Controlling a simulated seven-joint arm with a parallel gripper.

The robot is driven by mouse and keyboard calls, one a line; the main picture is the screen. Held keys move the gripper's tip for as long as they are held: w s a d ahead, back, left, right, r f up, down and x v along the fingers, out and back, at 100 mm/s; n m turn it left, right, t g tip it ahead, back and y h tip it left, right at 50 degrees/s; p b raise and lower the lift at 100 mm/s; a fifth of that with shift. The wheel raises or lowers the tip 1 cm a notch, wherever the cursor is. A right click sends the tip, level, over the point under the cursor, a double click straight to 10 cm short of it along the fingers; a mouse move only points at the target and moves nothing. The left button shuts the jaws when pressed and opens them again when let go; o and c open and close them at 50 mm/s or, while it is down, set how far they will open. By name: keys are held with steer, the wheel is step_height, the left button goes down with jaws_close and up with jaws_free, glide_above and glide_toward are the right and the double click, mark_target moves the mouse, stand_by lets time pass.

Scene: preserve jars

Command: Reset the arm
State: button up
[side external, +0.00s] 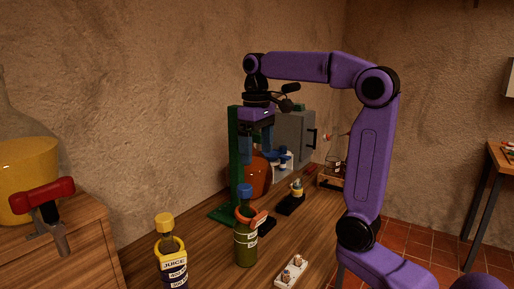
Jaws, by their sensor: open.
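My gripper (256,152) hangs from my purple arm with its blue fingers pointing down. It is open, and I see nothing between the fingers. It is above the table, in front of a green upright stand (234,160). A dark green bottle (246,245) with a blue cap and an orange collar stands upright lower down in the picture, apart from the fingers.
A yellow-capped juice bottle (171,262) stands at the front left of the wooden table (213,248). A white block with small knobs (291,272) lies at the front. A grey box (296,135), an orange-red rounded object (260,178) and small items stand farther back.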

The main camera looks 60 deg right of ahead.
stand_by(0.4)
steer(key=s+a+f+n, duration=0.6)
steer(key=s+a+f, duration=0.2)
steer(key=a, duration=0.2)
steer(key=s+a+f+n, duration=0.1)
steer(key=s+f+n, duration=0.5)
steer(key=s, duration=0.9)
step_height(320, 180, down, 3)
steer(key=shift+a+f, duration=0.1)
steer(key=shift+a, duration=0.1)
